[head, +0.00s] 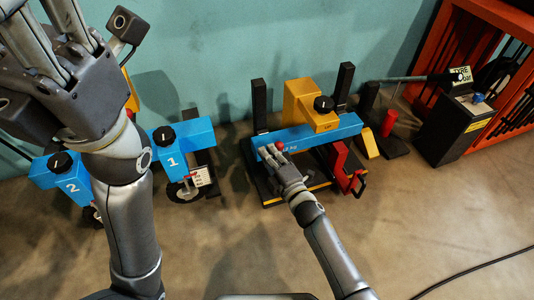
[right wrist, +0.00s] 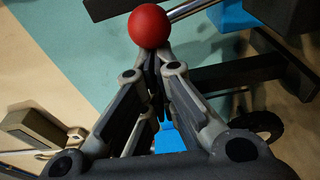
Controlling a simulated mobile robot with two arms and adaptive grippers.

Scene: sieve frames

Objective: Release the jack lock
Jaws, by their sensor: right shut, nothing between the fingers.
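The jack is a blue beam (head: 336,129) with a yellow block (head: 300,100) marked UP and a black knob (head: 323,104). A red ball knob (head: 280,146) shows at the beam's front; it also shows in the right wrist view (right wrist: 149,26), on a metal rod. My right gripper (head: 273,152) is shut and empty at the beam's left part. In the right wrist view its fingertips (right wrist: 154,58) lie just below the ball in the picture; contact cannot be told. My left gripper (head: 50,35) is raised at the upper left, its tips partly out of frame.
Blue wheeled units marked 1 (head: 185,136) and 2 (head: 70,185) stand left. A red bracket (head: 346,170) is at the jack's right front. A dark box (head: 448,130) and an orange rack (head: 503,20) stand right. A cable (head: 470,272) crosses the otherwise clear front-right floor.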

